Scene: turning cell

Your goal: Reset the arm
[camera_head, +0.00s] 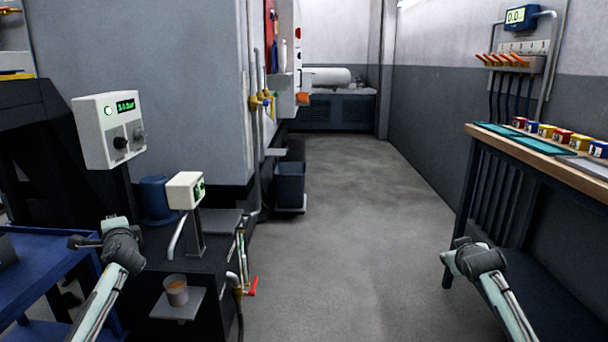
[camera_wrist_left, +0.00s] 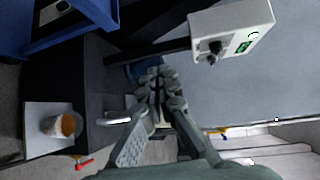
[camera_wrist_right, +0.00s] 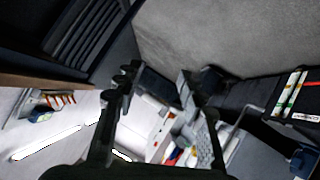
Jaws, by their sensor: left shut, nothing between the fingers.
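My left arm (camera_head: 112,264) enters the head view at the lower left, beside the blue cart and the black machine base. My left gripper shows in the left wrist view (camera_wrist_left: 161,88), its fingers together with nothing between them. My right arm (camera_head: 488,272) enters at the lower right, close to the workbench. My right gripper shows in the right wrist view (camera_wrist_right: 160,82), its fingers apart and empty. The fingers of both grippers are hard to make out in the head view.
A blue cart (camera_head: 40,264) and a white control box (camera_head: 104,130) stand left. A small box (camera_head: 185,190) and a cup (camera_head: 176,290) are near my left arm. A workbench (camera_head: 545,165) with colored bins stands right. The grey floor (camera_head: 335,220) between is clear.

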